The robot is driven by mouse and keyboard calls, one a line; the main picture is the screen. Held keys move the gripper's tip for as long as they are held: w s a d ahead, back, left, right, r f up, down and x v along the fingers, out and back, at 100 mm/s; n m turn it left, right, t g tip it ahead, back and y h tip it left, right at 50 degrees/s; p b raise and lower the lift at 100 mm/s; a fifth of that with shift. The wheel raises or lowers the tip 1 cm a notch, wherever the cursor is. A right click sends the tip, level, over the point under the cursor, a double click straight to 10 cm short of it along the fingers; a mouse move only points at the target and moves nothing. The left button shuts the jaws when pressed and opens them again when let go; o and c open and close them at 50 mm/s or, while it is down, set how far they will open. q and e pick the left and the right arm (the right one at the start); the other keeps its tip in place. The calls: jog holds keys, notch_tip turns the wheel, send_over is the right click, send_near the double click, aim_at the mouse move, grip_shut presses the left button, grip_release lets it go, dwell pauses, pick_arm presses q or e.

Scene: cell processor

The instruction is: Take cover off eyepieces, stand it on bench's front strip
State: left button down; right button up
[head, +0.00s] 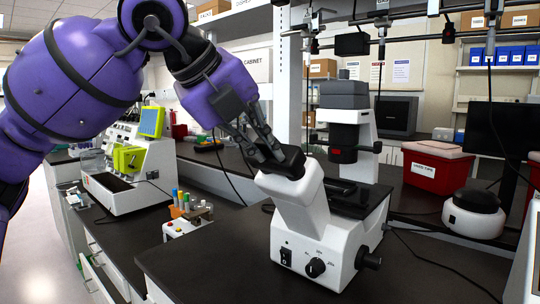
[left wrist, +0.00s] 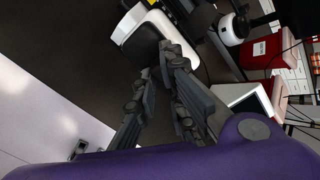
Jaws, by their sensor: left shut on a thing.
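A white microscope (head: 308,215) stands on the black bench. The dark cover (head: 291,165) sits at the top of its slanted white eyepiece tube, so the eyepieces are hidden. My left gripper (head: 267,150) reaches down from the upper left and is shut on the near-left edge of the cover. In the left wrist view my left gripper's fingertips (left wrist: 170,52) meet at the edge of the dark cover (left wrist: 143,46), against the white microscope body. The bench's front strip (head: 190,262) is bare black top to the left of the microscope. My right gripper is not in view.
A rack of colored tubes (head: 190,208) stands at the bench's left part. A white machine with a green screen (head: 128,165) is behind it. A red sharps box (head: 436,168) and a round white device (head: 473,214) stand to the right. A cable crosses the right front.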

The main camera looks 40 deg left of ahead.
aim_at(260, 144)
pick_arm(q)
jog(key=shift+r, duration=0.45)
jog(key=v, duration=0.4)
dwell(0.3)
jog(key=shift+f, duration=0.1)
jog(key=shift+s+f, duration=0.1)
jog(key=shift+f, duration=0.05)
